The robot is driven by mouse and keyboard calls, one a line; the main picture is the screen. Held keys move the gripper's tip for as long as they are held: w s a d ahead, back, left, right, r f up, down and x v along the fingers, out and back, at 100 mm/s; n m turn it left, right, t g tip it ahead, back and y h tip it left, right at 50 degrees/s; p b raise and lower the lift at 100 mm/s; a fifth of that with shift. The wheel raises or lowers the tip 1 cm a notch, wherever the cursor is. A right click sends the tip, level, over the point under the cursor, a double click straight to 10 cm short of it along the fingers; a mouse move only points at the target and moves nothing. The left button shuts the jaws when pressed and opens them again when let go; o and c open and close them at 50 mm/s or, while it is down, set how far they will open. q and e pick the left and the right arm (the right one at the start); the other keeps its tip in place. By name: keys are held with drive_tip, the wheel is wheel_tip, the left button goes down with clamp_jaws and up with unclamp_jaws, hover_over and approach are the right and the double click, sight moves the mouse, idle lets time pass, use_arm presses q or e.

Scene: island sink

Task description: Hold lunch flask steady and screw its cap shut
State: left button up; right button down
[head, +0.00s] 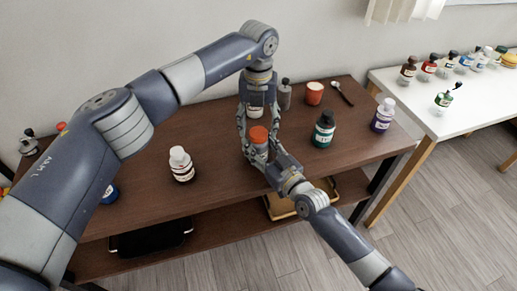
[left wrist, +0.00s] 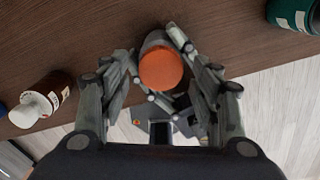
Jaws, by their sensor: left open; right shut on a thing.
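The lunch flask (head: 258,149) stands upright on the brown table, with its orange cap (head: 258,134) on top. In the left wrist view the orange cap (left wrist: 161,69) shows between the fingers, and part of the grey flask body (left wrist: 154,42) shows behind it. My left gripper (head: 257,128) points down from above, open, its fingers on either side of the cap. My right gripper (head: 268,162) comes from the front right and is shut on the flask body. The fingers hide much of the body, and I cannot tell how tightly the cap is seated.
A white-capped brown bottle (head: 182,165) stands left of the flask. A green bottle (head: 323,130) and a purple-labelled white bottle (head: 382,115) stand to the right. An orange cup (head: 314,93) and a dark spoon (head: 342,94) are at the back. A white table (head: 440,122) with several bottles is far right.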

use_arm(q)
drive_tip(key=shift+f, duration=0.75)
drive_tip(key=c, duration=1.1)
drive_tip(key=m, duration=0.5)
drive_tip(key=o, duration=1.3)
drive_tip(key=shift+c, duration=0.2)
